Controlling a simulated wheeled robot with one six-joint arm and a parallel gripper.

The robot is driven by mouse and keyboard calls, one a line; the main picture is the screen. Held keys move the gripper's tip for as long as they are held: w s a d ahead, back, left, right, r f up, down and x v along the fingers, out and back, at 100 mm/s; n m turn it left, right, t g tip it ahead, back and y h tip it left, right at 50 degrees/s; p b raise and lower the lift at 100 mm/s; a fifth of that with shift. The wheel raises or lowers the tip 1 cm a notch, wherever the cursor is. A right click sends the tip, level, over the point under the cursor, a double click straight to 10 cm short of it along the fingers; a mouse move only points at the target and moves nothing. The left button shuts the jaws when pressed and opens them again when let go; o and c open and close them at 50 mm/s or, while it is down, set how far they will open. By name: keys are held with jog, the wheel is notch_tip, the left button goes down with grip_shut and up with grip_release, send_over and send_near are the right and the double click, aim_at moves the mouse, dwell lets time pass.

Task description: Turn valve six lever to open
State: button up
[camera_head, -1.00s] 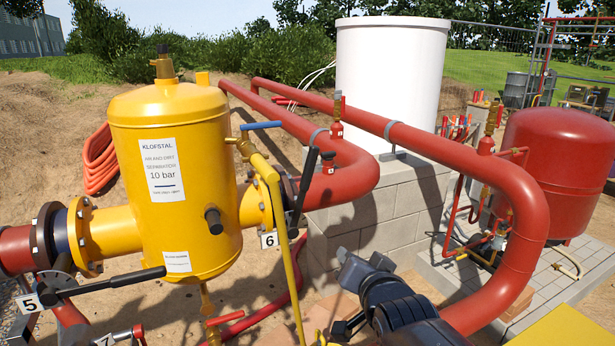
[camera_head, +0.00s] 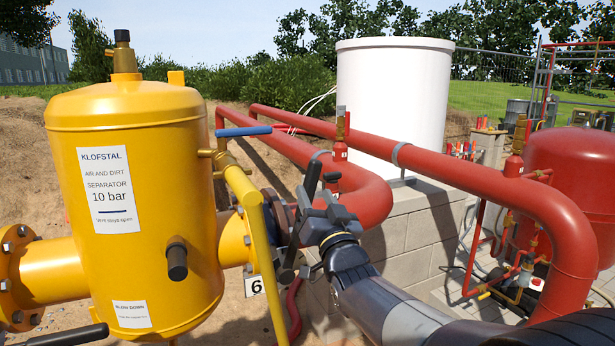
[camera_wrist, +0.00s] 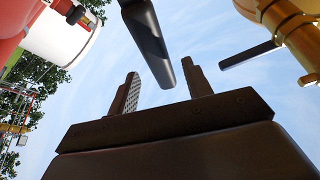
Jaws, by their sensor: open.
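The valve six lever (camera_head: 312,177) is a long black handle standing steeply upright and tilted a little, to the right of the yellow separator tank. The "6" tag (camera_head: 254,286) hangs below and left of it. My gripper (camera_head: 318,203) is open at the lever, and overlaps its middle in the head view. In the wrist view the black lever (camera_wrist: 152,42) comes down from the top, its end lying in the gap between my two open fingers (camera_wrist: 161,70). I cannot tell whether it touches either finger. The valve body is partly hidden.
The yellow separator tank (camera_head: 140,220) fills the left. Red pipes (camera_head: 450,175) curve behind and right. A block wall (camera_head: 415,222) carries the white tank (camera_head: 392,105).

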aim_at(307, 179)
jog(key=p+x, duration=0.1)
jog(key=x, duration=0.5)
jog(key=shift+w+a+p, duration=0.1)
jog(key=shift+w+p, duration=0.1)
jog(key=shift+p, duration=0.1)
jog(key=shift+c, duration=0.5)
grip_shut()
dwell(0.6)
